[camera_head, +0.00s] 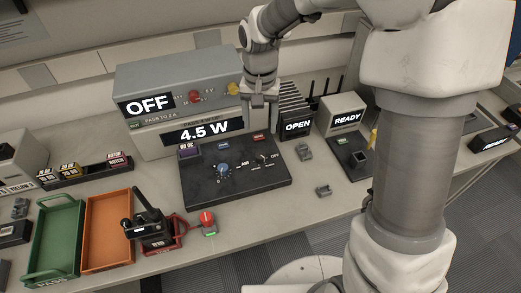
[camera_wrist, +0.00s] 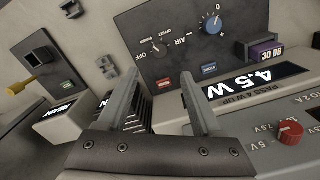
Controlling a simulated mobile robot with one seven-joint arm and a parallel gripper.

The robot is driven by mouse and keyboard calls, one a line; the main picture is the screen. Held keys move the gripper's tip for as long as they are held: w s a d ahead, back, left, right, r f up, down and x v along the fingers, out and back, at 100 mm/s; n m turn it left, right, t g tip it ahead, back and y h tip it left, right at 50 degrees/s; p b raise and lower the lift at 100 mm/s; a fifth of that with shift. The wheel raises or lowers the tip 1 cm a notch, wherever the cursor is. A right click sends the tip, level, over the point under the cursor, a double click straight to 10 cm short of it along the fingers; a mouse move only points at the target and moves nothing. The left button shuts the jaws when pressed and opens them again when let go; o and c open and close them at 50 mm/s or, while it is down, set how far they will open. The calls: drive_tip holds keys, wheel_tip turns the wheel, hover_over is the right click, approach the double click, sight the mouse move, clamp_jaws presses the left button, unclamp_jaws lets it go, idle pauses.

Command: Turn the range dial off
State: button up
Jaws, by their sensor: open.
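A dark panel (camera_head: 225,188) lies on the bench and carries a blue dial (camera_head: 222,169) at its left. Near AIR and OFF markings at its right is a small dark selector (camera_head: 263,157). In the wrist view the panel appears turned round, with the blue dial (camera_wrist: 211,26) at upper right and the selector (camera_wrist: 158,45) by OFF. No label reading "range" is legible, and the selector's setting is too small to tell. My gripper (camera_head: 258,103) is above the meter's right end, behind the panel. In the wrist view my gripper (camera_wrist: 161,75) is open and empty, apart from both controls.
The meter display (camera_head: 204,131) reads 4.5 W. A grey supply above it shows OFF (camera_head: 147,104) and has red (camera_head: 194,96) and yellow knobs. A finned block, an OPEN display (camera_head: 298,125) and a READY box (camera_head: 346,115) stand right. Green (camera_head: 52,240) and orange trays lie left.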

sight(260, 154)
wheel_tip(260, 154, down, 12)
drive_tip(key=shift+r+b, duration=0.15)
drive_tip(key=shift+b, duration=0.55)
drive_tip(key=shift+c, duration=0.4)
clamp_jaws()
